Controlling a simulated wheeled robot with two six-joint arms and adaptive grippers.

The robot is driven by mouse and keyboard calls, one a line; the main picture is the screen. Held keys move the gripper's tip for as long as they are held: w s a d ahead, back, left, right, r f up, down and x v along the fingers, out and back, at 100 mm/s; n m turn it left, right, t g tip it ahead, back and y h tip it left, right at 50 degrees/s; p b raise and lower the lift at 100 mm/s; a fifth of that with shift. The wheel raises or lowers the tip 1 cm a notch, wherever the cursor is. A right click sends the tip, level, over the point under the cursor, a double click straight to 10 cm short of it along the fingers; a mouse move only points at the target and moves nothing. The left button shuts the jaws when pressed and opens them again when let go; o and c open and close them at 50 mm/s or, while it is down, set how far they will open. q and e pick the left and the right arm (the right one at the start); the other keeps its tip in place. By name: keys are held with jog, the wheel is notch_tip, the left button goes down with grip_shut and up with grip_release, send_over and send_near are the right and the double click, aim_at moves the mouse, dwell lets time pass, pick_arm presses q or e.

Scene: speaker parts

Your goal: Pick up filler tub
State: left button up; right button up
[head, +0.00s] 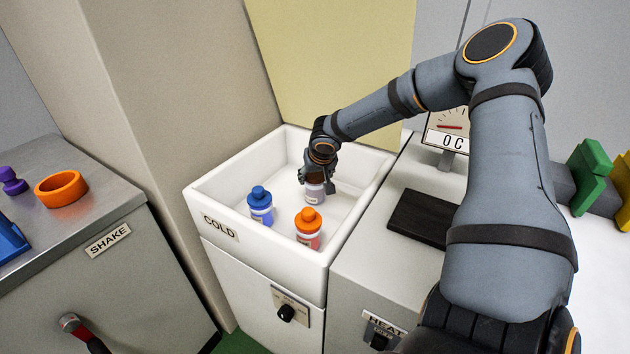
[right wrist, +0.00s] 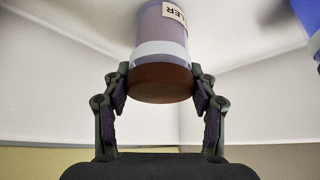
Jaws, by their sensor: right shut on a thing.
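The filler tub (right wrist: 162,40) is a pale lilac jar with a brown lid and a label ending in "LER", seen in the right wrist view. In the head view the tub (head: 314,193) is inside the white COLD basin (head: 213,200), partly hidden by my gripper. My right gripper (head: 317,178) reaches down over it, and its fingers (right wrist: 160,92) are shut on the lid end from both sides. I cannot tell whether the tub touches the basin floor. My left gripper is not in view.
A blue-capped tub (head: 260,208) and an orange-capped tub (head: 308,230) stand in the basin near the held tub. The basin walls surround them. A HEAT unit with a dark plate (head: 420,217) is at right; a SHAKE bench with an orange ring (head: 61,189) is at left.

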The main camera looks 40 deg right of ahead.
notch_tip(320, 180, up, 9)
jog(key=p, duration=0.3)
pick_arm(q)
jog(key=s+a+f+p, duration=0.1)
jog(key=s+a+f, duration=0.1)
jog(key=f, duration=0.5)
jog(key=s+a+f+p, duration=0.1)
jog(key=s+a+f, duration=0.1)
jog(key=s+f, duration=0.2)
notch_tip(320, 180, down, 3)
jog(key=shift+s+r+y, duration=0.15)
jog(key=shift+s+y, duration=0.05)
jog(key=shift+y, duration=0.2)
pick_arm(e)
notch_tip(320, 180, up, 9)
